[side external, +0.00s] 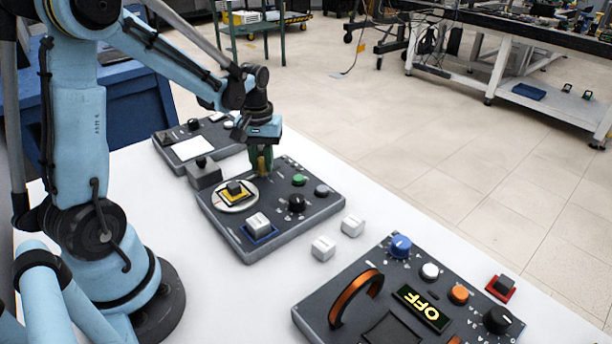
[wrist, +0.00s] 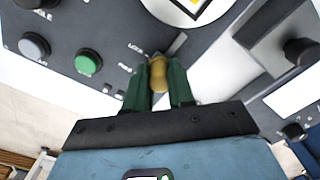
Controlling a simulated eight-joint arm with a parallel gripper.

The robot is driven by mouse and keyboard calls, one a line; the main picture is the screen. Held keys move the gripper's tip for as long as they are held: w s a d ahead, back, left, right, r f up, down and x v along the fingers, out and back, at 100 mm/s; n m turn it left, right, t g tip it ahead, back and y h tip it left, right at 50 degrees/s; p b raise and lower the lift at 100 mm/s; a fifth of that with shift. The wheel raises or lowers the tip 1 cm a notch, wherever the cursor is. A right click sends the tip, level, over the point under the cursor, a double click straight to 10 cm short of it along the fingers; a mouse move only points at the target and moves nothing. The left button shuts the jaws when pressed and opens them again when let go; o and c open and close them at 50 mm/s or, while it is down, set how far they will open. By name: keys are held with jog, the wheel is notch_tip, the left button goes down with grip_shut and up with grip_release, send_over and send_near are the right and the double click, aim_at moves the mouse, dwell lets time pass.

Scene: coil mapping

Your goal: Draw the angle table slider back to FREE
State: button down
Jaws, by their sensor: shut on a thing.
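The slider has a brass-yellow knob (wrist: 158,74) at the edge of the dark middle panel (wrist: 60,14). My gripper (wrist: 158,88) is shut on this knob, with a green finger on either side. In the wrist view the knob stands beside small printed labels; one seems to read LOCK, and the others are too small to read surely. In the side view my gripper (side external: 261,163) is low over the panel's back edge, and its fingers partly hide the knob. The round white angle table (side external: 222,202) carries a yellow-edged square with a dark block (side external: 235,188).
A green button (side external: 299,180), a grey knob (side external: 321,190) and a black knob (side external: 297,203) stand close right of my gripper. A grey box with a black knob (side external: 203,172) is to its left. Two white cubes (side external: 323,247) lie on the white table.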

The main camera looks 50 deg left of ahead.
aim_at(275, 169)
jog(key=shift+w, duration=1.8)
jog(key=c, duration=1)
grip_release()
jog(key=shift+o, duration=0.2)
jog(key=shift+s+r, duration=0.1)
notch_tip(275, 169, up, 12)
jog(key=shift+d, duration=0.1)
